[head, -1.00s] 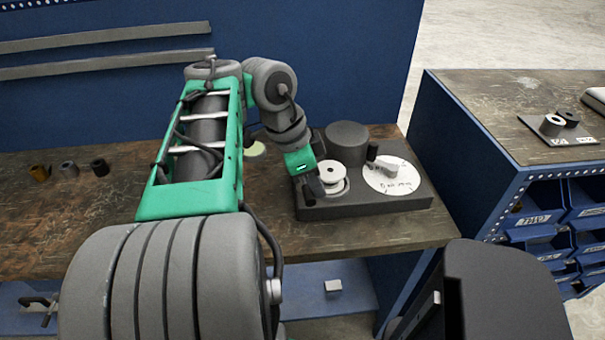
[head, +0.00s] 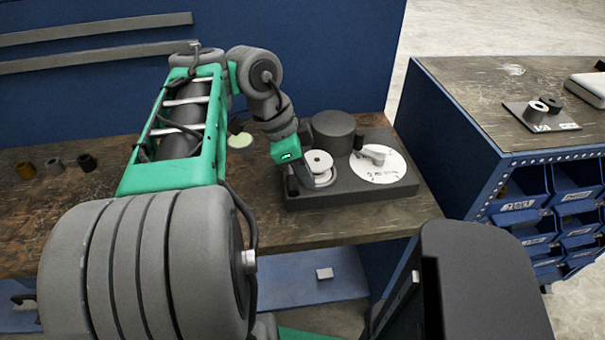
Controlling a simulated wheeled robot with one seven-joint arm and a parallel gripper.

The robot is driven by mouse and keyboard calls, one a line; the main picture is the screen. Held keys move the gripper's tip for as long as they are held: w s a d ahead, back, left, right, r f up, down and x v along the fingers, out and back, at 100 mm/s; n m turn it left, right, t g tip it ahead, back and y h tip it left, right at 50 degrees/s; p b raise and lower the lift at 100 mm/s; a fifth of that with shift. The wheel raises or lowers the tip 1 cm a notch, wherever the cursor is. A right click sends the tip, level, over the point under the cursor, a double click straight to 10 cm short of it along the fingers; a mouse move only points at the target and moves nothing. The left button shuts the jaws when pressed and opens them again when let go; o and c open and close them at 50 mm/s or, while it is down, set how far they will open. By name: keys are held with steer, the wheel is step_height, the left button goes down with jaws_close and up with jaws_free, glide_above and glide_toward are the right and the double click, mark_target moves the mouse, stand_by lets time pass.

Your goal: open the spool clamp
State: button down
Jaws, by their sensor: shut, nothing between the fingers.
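A dark grey fixture (head: 345,195) stands on the wooden bench. It bears a white spool (head: 318,163), a dark cylinder (head: 333,130) behind it, and a white dial disc (head: 385,171) with a light grey lever (head: 375,153). A small black upright handle (head: 358,142) is beside the disc. I cannot tell which of these parts is the spool clamp. My gripper (head: 293,184) is shut and empty at the fixture's left end, just left of the spool. Its fingers are small and partly hidden, and I cannot tell whether they touch the fixture.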

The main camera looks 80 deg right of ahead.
step_height(320, 180, up, 10)
steer(key=p, duration=0.5)
steer(key=shift+w, duration=0.4)
steer(key=shift+a, duration=0.1)
